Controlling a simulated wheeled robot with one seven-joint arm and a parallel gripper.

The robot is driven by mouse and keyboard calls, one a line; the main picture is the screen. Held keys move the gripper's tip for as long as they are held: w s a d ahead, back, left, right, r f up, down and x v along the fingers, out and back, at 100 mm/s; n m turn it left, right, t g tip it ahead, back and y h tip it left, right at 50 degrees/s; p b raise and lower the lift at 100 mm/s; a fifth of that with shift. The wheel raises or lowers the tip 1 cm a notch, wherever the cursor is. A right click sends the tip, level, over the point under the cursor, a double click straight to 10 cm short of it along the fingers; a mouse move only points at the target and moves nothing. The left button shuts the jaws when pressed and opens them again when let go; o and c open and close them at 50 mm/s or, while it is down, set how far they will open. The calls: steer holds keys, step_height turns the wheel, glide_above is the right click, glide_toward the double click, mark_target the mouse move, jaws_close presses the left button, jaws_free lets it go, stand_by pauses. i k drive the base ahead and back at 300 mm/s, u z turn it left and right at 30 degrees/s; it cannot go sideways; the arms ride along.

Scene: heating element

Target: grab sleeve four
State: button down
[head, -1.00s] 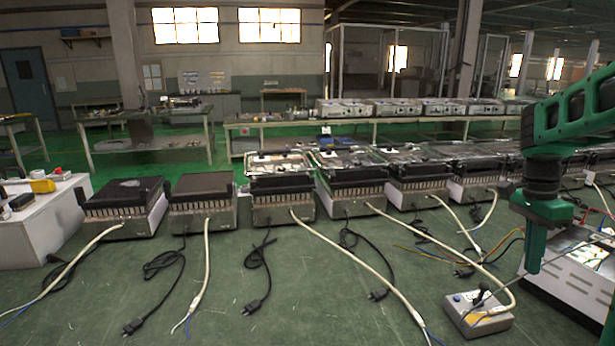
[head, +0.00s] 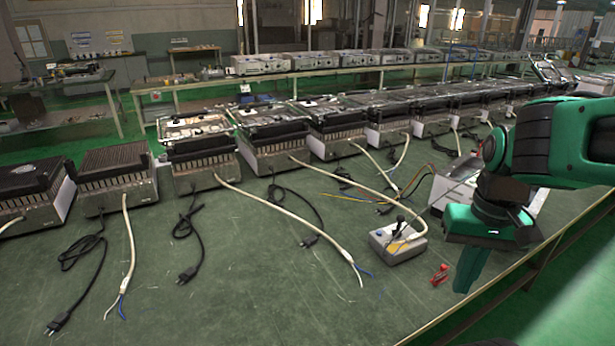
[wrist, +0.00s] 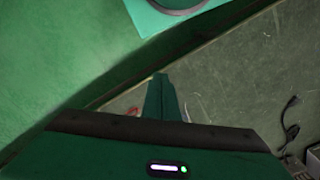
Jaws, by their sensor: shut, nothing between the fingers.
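Several cream sleeved cables run from the heating units onto the green bench. One short sleeve (head: 130,250) ends in bare blue and white wires at the left. A long sleeve (head: 275,207) crosses the middle and also ends in loose wires. I see no numbers, so I cannot tell which is sleeve four. My gripper (head: 468,280) hangs at the right of the bench, pointing down, apart from all sleeves. In the wrist view its fingers (wrist: 161,80) are shut and empty.
A small red item (head: 440,274) lies between the switch box and my gripper. A row of heating units (head: 203,172) stands behind the cables. Black plug cords (head: 187,222) lie between the sleeves. The bench edge (head: 560,245) runs close on the right. The front middle is clear.

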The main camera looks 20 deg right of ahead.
mark_target(416, 236)
steer(key=u, duration=2.1)
steer(key=k, duration=1.25)
steer(key=z, duration=2.1)
